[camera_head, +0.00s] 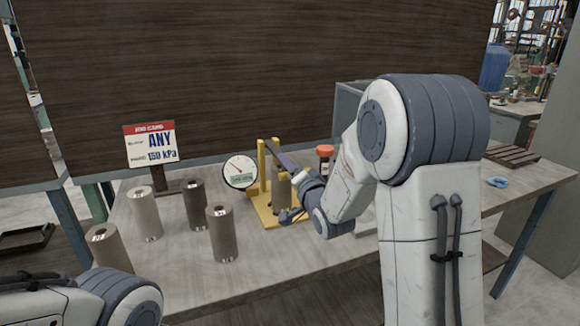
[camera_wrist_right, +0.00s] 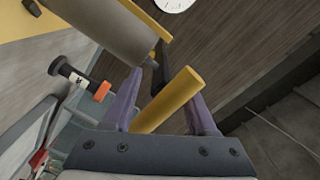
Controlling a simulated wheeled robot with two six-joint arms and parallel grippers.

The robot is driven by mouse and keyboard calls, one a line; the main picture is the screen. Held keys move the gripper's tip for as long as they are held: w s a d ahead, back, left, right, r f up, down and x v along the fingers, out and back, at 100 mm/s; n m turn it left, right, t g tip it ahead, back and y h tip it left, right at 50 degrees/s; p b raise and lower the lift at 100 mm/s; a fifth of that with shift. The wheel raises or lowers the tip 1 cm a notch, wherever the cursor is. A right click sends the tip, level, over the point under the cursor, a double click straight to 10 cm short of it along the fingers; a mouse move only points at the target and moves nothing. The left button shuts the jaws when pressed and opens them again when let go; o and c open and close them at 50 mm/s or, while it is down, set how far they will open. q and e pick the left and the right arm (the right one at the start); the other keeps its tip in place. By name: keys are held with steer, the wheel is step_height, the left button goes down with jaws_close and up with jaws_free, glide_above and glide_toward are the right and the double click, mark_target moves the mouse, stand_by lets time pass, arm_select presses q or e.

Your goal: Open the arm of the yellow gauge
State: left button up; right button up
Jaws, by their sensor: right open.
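The yellow gauge (camera_head: 262,185) stands on the table, with a yellow base, upright posts and a white round dial (camera_head: 240,172) on its left. A grey cylinder (camera_wrist_right: 100,22) sits in it, partly hidden in the head view. My right gripper (camera_head: 286,188) is at the gauge's right side, its fingers spread. In the right wrist view, a yellow bar (camera_wrist_right: 172,101) of the gauge lies between the open fingers of my right gripper (camera_wrist_right: 163,92); I cannot tell whether they touch it. My left gripper is out of view; only part of that arm shows at bottom left.
Several clay cylinders (camera_head: 221,233) stand left of the gauge, before a sign reading ANY, 150 kPa (camera_head: 150,145). The table's front middle (camera_head: 290,265) is clear. A blue item (camera_head: 497,182) lies far right.

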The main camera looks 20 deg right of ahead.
jaws_close()
stand_by(1.5)
